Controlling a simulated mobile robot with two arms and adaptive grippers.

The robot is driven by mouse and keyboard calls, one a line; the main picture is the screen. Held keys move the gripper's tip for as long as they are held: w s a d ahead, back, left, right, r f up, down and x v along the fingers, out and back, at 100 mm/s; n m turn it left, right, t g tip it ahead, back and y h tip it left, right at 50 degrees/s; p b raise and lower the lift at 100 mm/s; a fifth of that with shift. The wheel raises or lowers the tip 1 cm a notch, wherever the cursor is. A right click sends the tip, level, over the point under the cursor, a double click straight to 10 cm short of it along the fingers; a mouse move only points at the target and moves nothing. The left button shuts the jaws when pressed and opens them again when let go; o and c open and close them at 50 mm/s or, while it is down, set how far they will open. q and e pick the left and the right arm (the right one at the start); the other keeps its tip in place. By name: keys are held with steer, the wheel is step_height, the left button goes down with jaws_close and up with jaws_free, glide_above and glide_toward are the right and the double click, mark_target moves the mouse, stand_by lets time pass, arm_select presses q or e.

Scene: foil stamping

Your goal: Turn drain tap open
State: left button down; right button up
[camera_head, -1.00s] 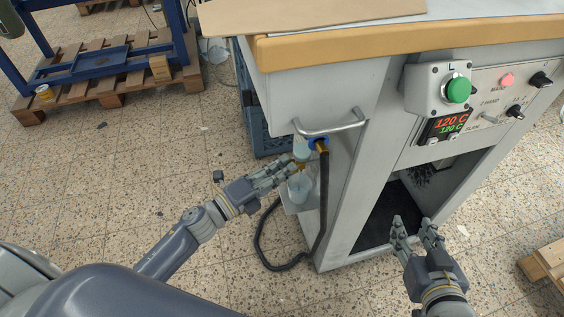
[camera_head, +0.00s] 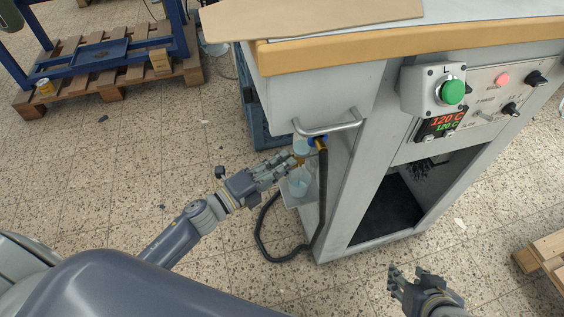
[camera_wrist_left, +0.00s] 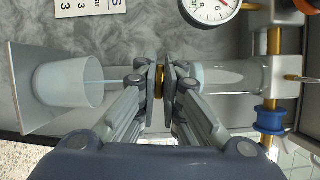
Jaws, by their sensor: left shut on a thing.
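The drain tap (camera_wrist_left: 158,82) is a small brass-coloured piece at the lower end of a clear filter bowl (camera_wrist_left: 225,77). My left gripper (camera_head: 290,164) is shut on it, and in the left wrist view one finger pad (camera_wrist_left: 167,82) lies on each side. The fingers hide most of the tap, so I cannot tell its turn angle. A translucent cup (camera_wrist_left: 68,84) stands below the tap on a small ledge (camera_wrist_left: 28,85). A thin pale strip runs between tap and cup; I cannot tell whether it is liquid or a tube. My right gripper (camera_head: 412,282) is open and empty, low and away from the machine.
A metal handle (camera_head: 330,129) sticks out above the tap. A black hose (camera_head: 322,195) hangs beside it down to the floor. A pressure gauge (camera_wrist_left: 212,8) and a blue ring (camera_wrist_left: 270,120) are close to my left gripper. A control panel (camera_head: 480,105) is at the right.

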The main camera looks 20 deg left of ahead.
arm_select(q)
steer(key=c, duration=1.7)
jaws_free()
steer(key=shift+w+r, duration=0.15)
steer(key=shift+r, duration=0.1)
steer(key=shift+f, duration=0.1)
steer(key=shift+f, duration=0.15)
